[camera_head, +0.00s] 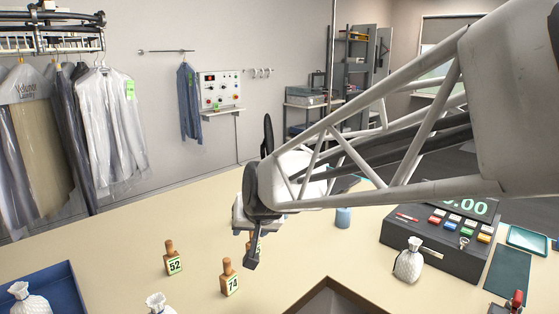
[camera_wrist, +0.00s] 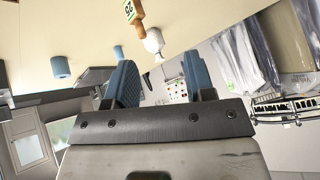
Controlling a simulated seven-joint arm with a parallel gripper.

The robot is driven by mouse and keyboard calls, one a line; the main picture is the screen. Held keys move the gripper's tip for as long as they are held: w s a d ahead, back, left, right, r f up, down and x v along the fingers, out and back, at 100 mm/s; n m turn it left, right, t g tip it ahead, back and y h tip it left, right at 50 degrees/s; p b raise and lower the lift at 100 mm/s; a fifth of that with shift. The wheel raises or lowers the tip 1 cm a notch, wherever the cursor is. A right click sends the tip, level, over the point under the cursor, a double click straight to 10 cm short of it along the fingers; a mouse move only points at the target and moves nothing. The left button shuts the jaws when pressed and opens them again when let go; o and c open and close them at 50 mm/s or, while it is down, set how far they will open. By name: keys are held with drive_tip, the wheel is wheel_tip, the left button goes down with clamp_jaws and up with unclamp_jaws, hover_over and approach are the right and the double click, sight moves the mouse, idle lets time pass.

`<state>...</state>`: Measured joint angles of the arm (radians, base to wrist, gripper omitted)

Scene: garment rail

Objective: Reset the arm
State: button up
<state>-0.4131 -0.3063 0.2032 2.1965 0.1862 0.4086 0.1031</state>
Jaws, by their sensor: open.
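My gripper (camera_wrist: 159,82) shows in the wrist view with its two blue-padded fingers wide apart and nothing between them. In the head view my pale lattice arm reaches in from the right, and its dark end stands over the middle of the counter (camera_head: 330,250). The arm hides part of the counter and of the back of the room. A wooden number tag marked 74 (camera_head: 230,279) and one marked 52 (camera_head: 173,260) stand upright on the counter, in front and to the left of the arm's end. Another tag is partly hidden behind it.
A cash register (camera_head: 445,240) stands at the right, with a white tied pouch (camera_head: 409,260) by it. A blue tray (camera_head: 45,285) with a pouch is at the front left. Bagged garments (camera_head: 105,125) hang at the back left.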

drive_tip(key=s+d+f+m+g+h, duration=0.1)
drive_tip(key=s+d+f+g+h, duration=0.1)
drive_tip(key=s+d, duration=0.9)
drive_tip(key=s+d+f+m+g+h, duration=0.1)
drive_tip(key=s+d+h, duration=0.1)
drive_tip(key=s+d, duration=1)
drive_tip(key=shift+s+d+f+g, duration=0.2)
drive_tip(key=shift+d+f+g, duration=0.2)
drive_tip(key=shift+d, duration=0.6)
